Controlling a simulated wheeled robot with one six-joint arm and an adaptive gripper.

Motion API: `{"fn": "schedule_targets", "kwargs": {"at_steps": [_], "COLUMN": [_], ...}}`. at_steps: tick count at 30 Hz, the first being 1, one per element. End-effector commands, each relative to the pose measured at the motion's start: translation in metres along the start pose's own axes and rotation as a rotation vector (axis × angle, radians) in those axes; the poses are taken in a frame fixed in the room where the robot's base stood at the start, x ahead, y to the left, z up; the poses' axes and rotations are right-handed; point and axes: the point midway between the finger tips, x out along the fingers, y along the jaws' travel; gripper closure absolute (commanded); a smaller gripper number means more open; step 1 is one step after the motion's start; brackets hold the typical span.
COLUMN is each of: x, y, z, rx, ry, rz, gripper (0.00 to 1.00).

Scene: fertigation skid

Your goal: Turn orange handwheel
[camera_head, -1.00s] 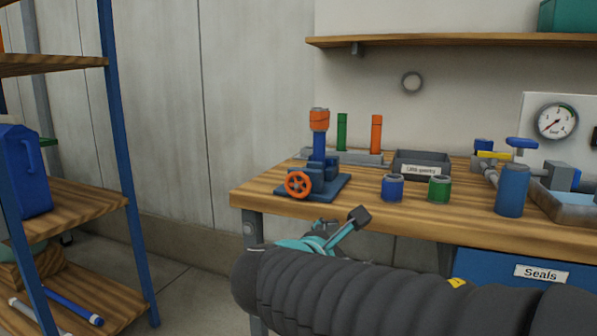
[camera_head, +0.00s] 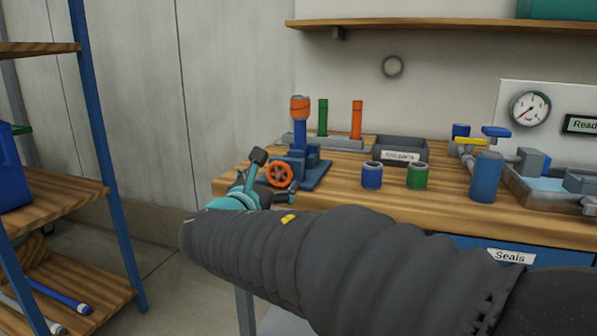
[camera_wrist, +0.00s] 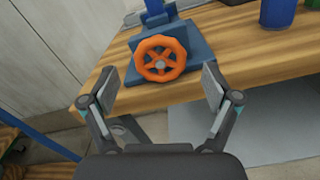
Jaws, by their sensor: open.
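The orange handwheel (camera_head: 279,174) is spoked and faces outward from a blue valve body (camera_head: 304,165) on the workbench, near its left front edge. In the wrist view the handwheel (camera_wrist: 160,58) lies ahead, centred between my fingers and a little beyond their tips. My gripper (camera_wrist: 158,86) is open and empty, with one finger to each side of the wheel's line. No contact with the wheel shows. In the head view my gripper (camera_head: 270,176) is beside the wheel at the bench's left front, and partly hides its surroundings.
The wooden workbench (camera_head: 445,212) holds a blue cup (camera_head: 372,176), a green cup (camera_head: 417,176), a grey parts bin (camera_head: 399,149) and a blue cylinder (camera_head: 486,177). A shelf rack (camera_head: 92,150) stands at the left. A blue Seals drawer is under the bench.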

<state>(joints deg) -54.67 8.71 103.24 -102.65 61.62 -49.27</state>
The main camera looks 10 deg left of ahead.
Motion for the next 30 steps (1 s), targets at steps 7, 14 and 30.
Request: {"fn": "schedule_targets", "kwargs": {"at_steps": [7,14,30], "x": [0.034,0.043,0.043], "y": [0.0,0.0,0.0], "z": [0.0,0.0,0.0], "rx": [0.001,0.002,0.001], "ry": [0.0,0.001,0.001], "rz": [-0.001,0.0,0.0], "gripper": [0.12,0.12,0.73]}}
